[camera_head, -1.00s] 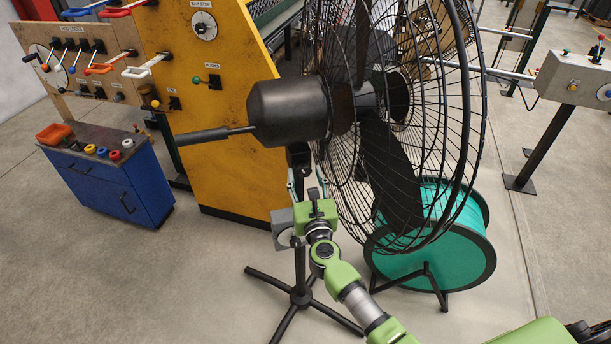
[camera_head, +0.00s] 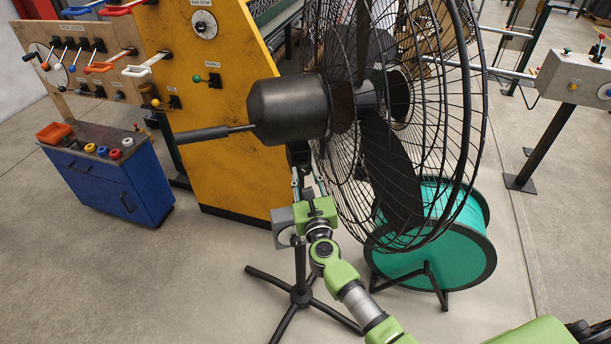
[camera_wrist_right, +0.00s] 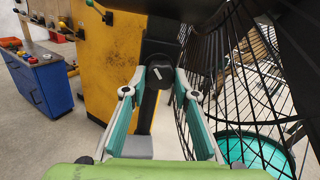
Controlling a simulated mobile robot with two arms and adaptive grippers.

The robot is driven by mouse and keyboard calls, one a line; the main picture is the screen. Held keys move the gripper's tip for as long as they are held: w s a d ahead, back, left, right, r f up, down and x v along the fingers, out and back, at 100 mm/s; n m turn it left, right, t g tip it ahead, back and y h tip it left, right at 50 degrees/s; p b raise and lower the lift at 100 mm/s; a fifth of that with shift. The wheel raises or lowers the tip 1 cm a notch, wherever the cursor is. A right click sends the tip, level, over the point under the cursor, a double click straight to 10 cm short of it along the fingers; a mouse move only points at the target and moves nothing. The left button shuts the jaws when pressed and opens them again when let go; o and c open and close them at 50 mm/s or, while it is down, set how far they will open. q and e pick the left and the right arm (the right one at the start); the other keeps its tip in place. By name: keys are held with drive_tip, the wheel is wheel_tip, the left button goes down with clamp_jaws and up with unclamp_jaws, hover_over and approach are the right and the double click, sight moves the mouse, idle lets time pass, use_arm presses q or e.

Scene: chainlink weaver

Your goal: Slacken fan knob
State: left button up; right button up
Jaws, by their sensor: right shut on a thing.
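The big black fan (camera_head: 290,108) stands on a dark stand, its motor housing and handle pointing left and its wire cage (camera_head: 440,120) on the right. In the right wrist view the fan knob (camera_wrist_right: 158,72) is a dark round piece with a pale mark, on the upright post below the motor. My right gripper (camera_head: 307,180) reaches up from below, under the motor. In the wrist view its teal-padded fingers (camera_wrist_right: 160,77) are on both sides of the knob, shut on it. The knob is mostly hidden in the head view. My left gripper is not in view.
The wire cage is close on the right of my right gripper. A teal drum (camera_head: 470,220) stands beside it. A yellow panel (camera_head: 225,90) stands behind, with a blue cabinet (camera_head: 115,185) at left. The stand's dark legs (camera_head: 300,295) spread below my arm.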

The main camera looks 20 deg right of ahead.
drive_tip(key=n, duration=0.4)
drive_tip(key=shift+d+f+b, duration=0.1)
drive_tip(key=shift+b, duration=0.25)
drive_tip(key=n, duration=0.5)
drive_tip(key=shift+t+y, duration=0.3)
drive_tip(key=shift+t, duration=0.1)
drive_tip(key=n, duration=0.5)
drive_tip(key=shift+d+y, duration=0.1)
drive_tip(key=shift+y, duration=0.2)
drive_tip(key=n, duration=0.4)
drive_tip(key=shift+y, duration=0.4)
drive_tip(key=n, duration=0.4)
drive_tip(key=shift+r+y+p, duration=0.2)
drive_tip(key=shift+y+p, duration=0.1)
drive_tip(key=shift+p, duration=0.05)
drive_tip(key=n+p, duration=0.1)
drive_tip(key=n, duration=0.4)
drive_tip(key=shift+r+y, duration=0.1)
drive_tip(key=shift+y, duration=0.2)
drive_tip(key=n+p, duration=0.1)
drive_tip(key=n, duration=0.4)
drive_tip(key=shift+p, duration=0.35)
drive_tip(key=shift+n+g+y+p, duration=0.35)
drive_tip(key=shift+n+p, duration=0.2)
drive_tip(key=shift+n, duration=1.65)
